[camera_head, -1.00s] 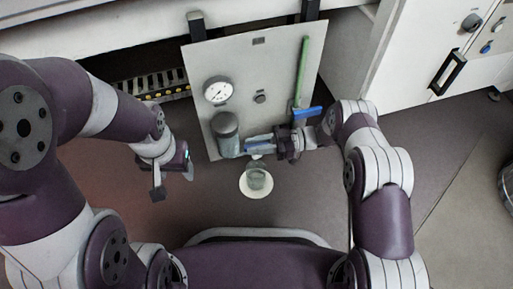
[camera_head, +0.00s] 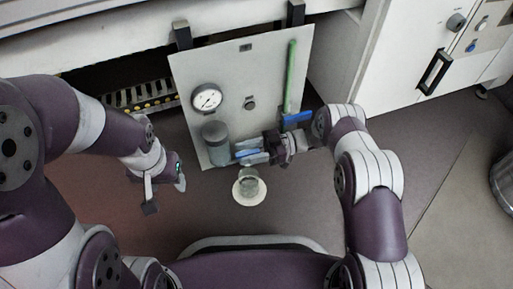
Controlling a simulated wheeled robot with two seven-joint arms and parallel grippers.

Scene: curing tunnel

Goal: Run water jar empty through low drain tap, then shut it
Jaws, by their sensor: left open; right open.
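The water jar (camera_head: 215,143) is a grey upright cylinder at the lower left of a light panel (camera_head: 235,80). My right gripper (camera_head: 247,150) is open at the jar's lower right, reaching in from the right. Blue parts show at its fingers; I cannot tell which belong to the drain tap, whose body is largely hidden there. A clear glass cup (camera_head: 249,186) stands on a white round disc (camera_head: 238,201) below. My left gripper (camera_head: 165,194) is open and empty, left of the panel and apart from it. The water level is not readable.
A white cabinet with a black handle (camera_head: 435,72) stands at right. The floor around the disc is clear.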

